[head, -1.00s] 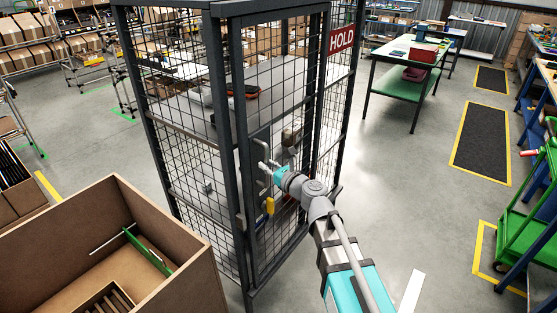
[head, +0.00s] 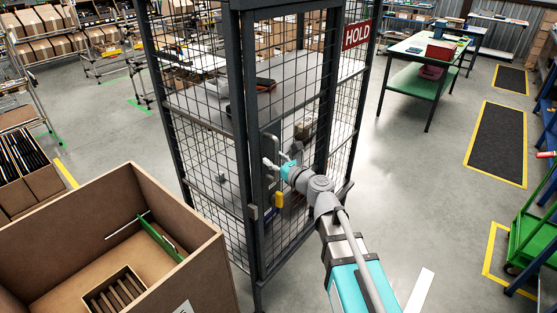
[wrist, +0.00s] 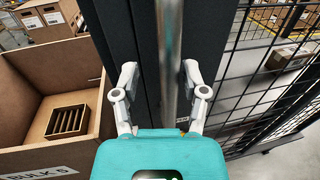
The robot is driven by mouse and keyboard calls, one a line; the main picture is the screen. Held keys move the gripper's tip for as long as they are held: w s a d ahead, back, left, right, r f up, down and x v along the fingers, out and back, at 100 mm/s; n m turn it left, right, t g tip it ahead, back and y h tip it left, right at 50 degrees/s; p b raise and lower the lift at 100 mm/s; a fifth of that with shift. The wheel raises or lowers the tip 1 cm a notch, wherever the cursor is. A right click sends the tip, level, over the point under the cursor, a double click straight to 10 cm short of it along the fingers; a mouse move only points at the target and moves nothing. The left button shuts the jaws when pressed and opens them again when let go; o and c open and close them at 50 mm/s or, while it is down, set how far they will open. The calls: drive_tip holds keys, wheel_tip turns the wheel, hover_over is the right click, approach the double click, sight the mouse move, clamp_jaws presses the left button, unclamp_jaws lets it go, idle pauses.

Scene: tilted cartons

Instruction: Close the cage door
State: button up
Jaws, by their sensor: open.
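The cage door (head: 300,200) is a dark-framed wire mesh panel on the front right side of the tall cage (head: 205,130). A vertical handle bar (head: 265,160) is on its left edge, beside the cage's corner post. The door's edge looks close to that post; I cannot tell if a small gap is left. My gripper (head: 276,164) is at the handle. In the wrist view my gripper (wrist: 153,85) is open, with one finger on each side of the metal handle bar (wrist: 171,60). The fingers look apart from the bar.
A yellow tag or latch (head: 279,199) sits below the handle. A large brown carton (head: 180,245) stands left of the cage, close to the door side. A red HOLD sign (head: 357,34) is on the cage. The floor right of the cage is clear up to a green-shelved table (head: 415,77).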

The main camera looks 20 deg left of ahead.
drive_tip(key=shift+d, duration=0.15)
drive_tip(key=shift+s+d, duration=0.1)
drive_tip(key=shift+d, duration=0.05)
drive_tip(key=v, duration=0.7)
idle(0.5)
